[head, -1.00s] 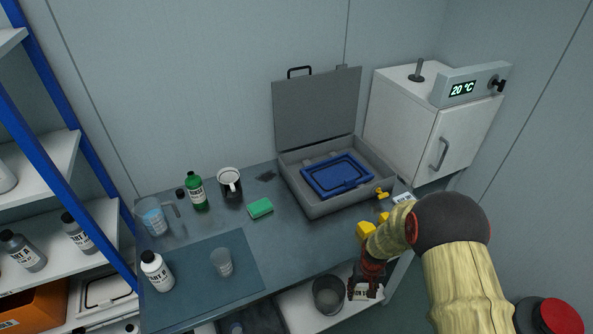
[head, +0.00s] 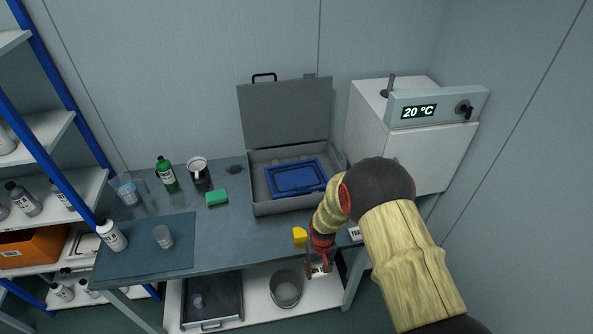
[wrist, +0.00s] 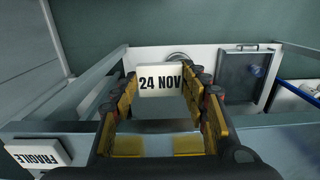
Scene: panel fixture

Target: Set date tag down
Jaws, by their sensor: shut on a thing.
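The date tag (wrist: 161,80) is a small white plate with "24 NOV" in black. In the wrist view it sits upright between the yellow-padded fingers of my gripper (wrist: 163,95), which is shut on it. In the head view my gripper (head: 318,262) points down by the table's front edge, with the tag (head: 320,272) small and partly hidden at its tips. A white "FRAGILE" tag (wrist: 38,153) lies at the lower left of the wrist view, apart from my gripper. It also shows beside my arm in the head view (head: 355,234).
The grey table (head: 230,240) holds an open grey case (head: 285,209) with a blue frame (head: 296,178), a green sponge (head: 217,198), a yellow item (head: 300,236), bottles and cups. A tray and a round bin (head: 286,289) stand on the lower shelf. A white cabinet (head: 425,160) is at right.

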